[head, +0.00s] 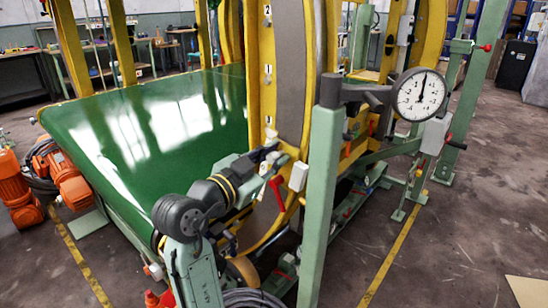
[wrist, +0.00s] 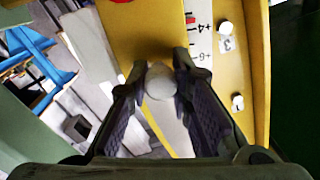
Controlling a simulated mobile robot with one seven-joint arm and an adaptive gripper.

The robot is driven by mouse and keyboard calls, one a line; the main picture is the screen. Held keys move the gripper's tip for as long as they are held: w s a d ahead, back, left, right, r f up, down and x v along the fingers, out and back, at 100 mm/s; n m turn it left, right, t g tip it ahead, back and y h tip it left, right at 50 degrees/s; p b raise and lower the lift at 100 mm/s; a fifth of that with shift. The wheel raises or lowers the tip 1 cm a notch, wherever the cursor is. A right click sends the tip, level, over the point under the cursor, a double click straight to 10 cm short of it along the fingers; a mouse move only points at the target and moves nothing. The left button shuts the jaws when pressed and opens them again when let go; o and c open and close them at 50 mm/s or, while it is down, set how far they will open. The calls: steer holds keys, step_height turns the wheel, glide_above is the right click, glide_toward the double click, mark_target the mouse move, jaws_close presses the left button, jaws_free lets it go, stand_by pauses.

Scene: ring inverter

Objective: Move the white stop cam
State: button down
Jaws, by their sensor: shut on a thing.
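In the wrist view, a pale rounded piece (wrist: 160,82), which looks like the white stop cam, sits between my fingertips. My gripper (wrist: 164,76) is shut on it, with one finger on each side. The piece is in front of a yellow plate (wrist: 146,28), beside a white scale strip (wrist: 199,42) marked +4 and +6. In the head view my gripper (head: 270,153) reaches the yellow ring frame (head: 292,70) at its lower part. The cam is too small to make out there.
Two white round knobs (wrist: 225,27) (wrist: 237,103) are on the yellow plate, right of the scale. In the head view a red lever (head: 277,192) and a white box (head: 298,176) are close to my gripper. A green post (head: 320,200) and a dial gauge (head: 420,94) stand to the right.

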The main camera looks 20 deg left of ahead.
steer(key=shift+m, duration=0.3)
steer(key=f+b, duration=0.2)
steer(key=f, duration=0.1)
steer(key=a+f+b, duration=0.1)
steer(key=f+b, duration=0.1)
steer(key=shift+w+f, duration=0.15)
steer(key=shift+f, duration=0.05)
steer(key=c, duration=1.4)
jaws_free()
steer(key=shift+r, duration=0.1)
steer(key=v, duration=1.2)
